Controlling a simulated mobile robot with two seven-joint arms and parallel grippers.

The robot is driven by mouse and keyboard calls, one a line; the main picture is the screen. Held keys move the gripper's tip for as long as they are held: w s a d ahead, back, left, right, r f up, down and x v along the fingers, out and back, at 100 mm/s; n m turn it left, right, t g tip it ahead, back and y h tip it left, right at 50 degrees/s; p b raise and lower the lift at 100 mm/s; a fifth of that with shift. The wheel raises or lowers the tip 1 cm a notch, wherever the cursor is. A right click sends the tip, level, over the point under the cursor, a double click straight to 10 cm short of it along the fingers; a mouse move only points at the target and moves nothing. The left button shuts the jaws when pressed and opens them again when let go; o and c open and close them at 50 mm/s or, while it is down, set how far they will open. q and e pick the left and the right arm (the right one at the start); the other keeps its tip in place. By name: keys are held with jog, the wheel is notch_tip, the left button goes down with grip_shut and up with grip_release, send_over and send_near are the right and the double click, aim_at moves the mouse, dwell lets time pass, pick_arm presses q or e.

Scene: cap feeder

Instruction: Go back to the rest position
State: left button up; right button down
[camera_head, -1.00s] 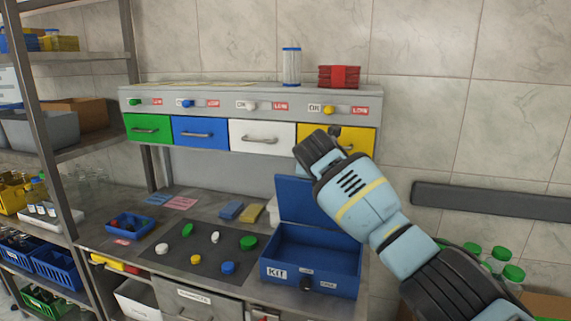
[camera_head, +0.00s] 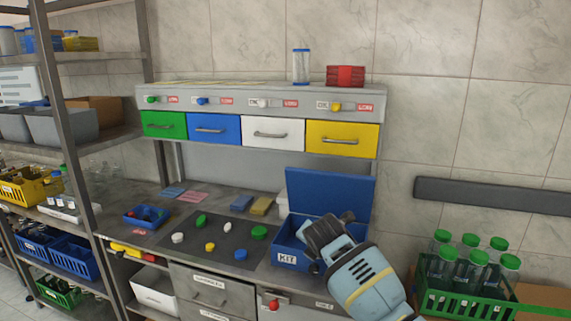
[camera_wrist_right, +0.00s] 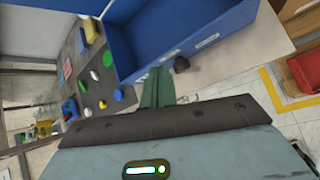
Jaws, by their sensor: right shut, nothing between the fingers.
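My right arm comes in from the lower right of the head view. Its gripper (camera_head: 308,250) is in front of the open blue kit box (camera_head: 287,258) and hides part of it. The box's raised lid (camera_head: 330,194) stands behind. In the right wrist view the greenish fingers (camera_wrist_right: 157,88) are together and empty, close to the box's outer wall (camera_wrist_right: 185,40). I cannot tell whether they touch it. My left gripper is not in view.
A dark mat (camera_head: 222,238) with several coloured caps lies left of the box. Closed green, blue, white and yellow drawers (camera_head: 342,139) hang above. A green crate (camera_head: 462,300) of bottles stands at right. A metal shelf (camera_head: 75,140) stands at left.

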jog(key=s+d+f+m+y, duration=0.1)
jog(key=s+f+m+y, duration=0.1)
jog(key=s+f+m, duration=0.7)
jog(key=s+d+f+m+y, duration=0.1)
jog(key=s+f+m, duration=0.2)
jog(key=s+f, duration=1.15)
jog(key=s+d+f+m, duration=0.2)
jog(key=s+d+m, duration=0.1)
jog(key=s, duration=0.6)
jog(key=s+d+f+m, duration=0.2)
jog(key=s+d+m, duration=0.1)
jog(key=s+m, duration=0.3)
jog(key=s+d+f+m, duration=0.2)
jog(key=s+d+m, duration=0.2)
jog(key=s, duration=0.7)
jog(key=shift+s+m+h, duration=0.3)
jog(key=shift+m, duration=0.3)
